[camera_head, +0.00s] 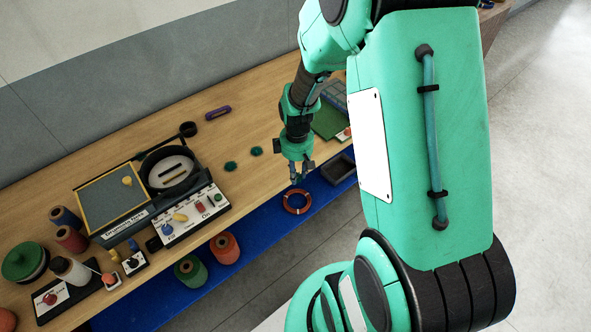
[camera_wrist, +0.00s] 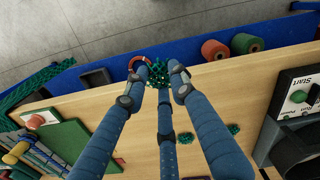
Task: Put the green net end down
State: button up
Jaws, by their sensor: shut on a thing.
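My gripper (camera_head: 297,176) hangs over the front edge of the wooden table in the head view. In the wrist view its three blue fingers (camera_wrist: 160,76) close around a small tangled green net end (camera_wrist: 158,73). The net end is mostly hidden by the fingers. It appears at the table's front edge, with an orange-red ring (camera_wrist: 140,64) just behind it. I cannot tell whether the net end touches the table. Two other small dark green clumps (camera_head: 230,166) (camera_head: 256,151) lie on the table, left of my gripper in the head view.
A control box with buttons (camera_head: 192,216) and a round black device (camera_head: 170,172) stand to the left. A green board (camera_head: 328,121) lies behind my gripper. Green netting (camera_wrist: 25,88), an orange spool (camera_head: 224,247) and a green spool (camera_head: 190,270) are along the blue lower shelf (camera_head: 258,235).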

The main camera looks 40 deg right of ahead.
jog(key=shift+d, duration=0.1)
dwell(0.5)
jog(key=w+d+r+p, duration=0.1)
jog(key=w+d, duration=0.1)
jog(key=d, duration=0.6)
jog(key=shift+w+d+m+p, duration=0.15)
jog(key=shift+d+m+p, duration=0.15)
jog(key=shift+d+p, duration=0.05)
jog(key=shift+m, duration=0.3)
jog(key=d, duration=0.3)
jog(key=d+p, duration=0.1)
jog(key=d, duration=0.6)
jog(key=shift+w+d+r, duration=0.25)
jog(key=shift+w, duration=0.05)
jog(key=shift+w+d, duration=0.1)
jog(key=shift+w, duration=0.05)
jog(key=b, duration=0.1)
send_over(327, 126)
jog(key=shift+f, duration=0.7)
